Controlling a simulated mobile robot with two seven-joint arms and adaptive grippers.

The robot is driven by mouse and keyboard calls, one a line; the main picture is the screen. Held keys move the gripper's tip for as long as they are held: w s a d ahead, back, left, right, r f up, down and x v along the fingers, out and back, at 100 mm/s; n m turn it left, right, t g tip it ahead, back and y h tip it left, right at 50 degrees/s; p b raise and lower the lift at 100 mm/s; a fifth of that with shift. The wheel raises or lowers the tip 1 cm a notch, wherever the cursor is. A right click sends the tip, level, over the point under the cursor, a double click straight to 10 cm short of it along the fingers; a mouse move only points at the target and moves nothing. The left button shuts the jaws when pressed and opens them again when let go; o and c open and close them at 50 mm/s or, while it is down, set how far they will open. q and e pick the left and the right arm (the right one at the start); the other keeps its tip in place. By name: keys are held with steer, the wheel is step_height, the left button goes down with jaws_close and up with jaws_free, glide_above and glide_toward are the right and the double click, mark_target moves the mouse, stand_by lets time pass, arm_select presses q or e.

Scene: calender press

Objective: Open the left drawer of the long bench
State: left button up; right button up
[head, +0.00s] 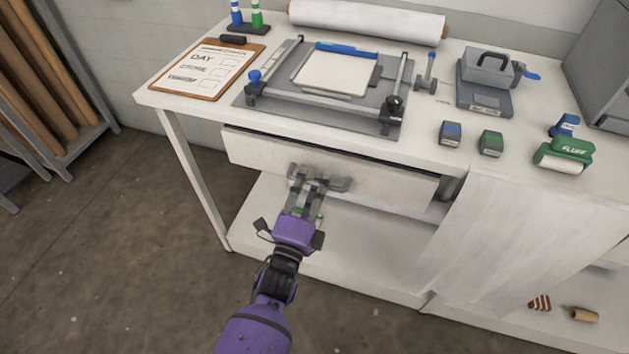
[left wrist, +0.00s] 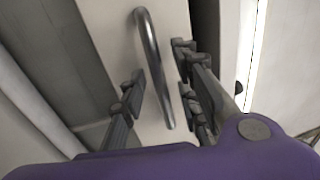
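The long bench (head: 420,155) has a wide white left drawer (head: 255,152) under its top. A dark gap runs along the top of the drawer front; I cannot tell how far it stands out. My left gripper (head: 319,180) is in front of the middle of the drawer front. In the left wrist view the drawer's curved metal handle (left wrist: 152,55) lies between the fingers of my left gripper (left wrist: 162,72). The fingers are apart on either side of the handle, with gaps showing. In the head view the gripper largely hides the handle. My right gripper is not in view.
On the bench top are a clipboard (head: 207,70), a press frame (head: 330,80), a white roll (head: 368,22), a grey block tool (head: 486,80) and a green roller (head: 564,154). A white cloth (head: 520,235) hangs right of the drawer. The floor in front is clear.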

arm_select(q)
steer(key=shift+w+d, duration=0.1)
steer(key=shift+w, duration=0.15)
jaws_close()
steer(key=shift+s, duration=0.15)
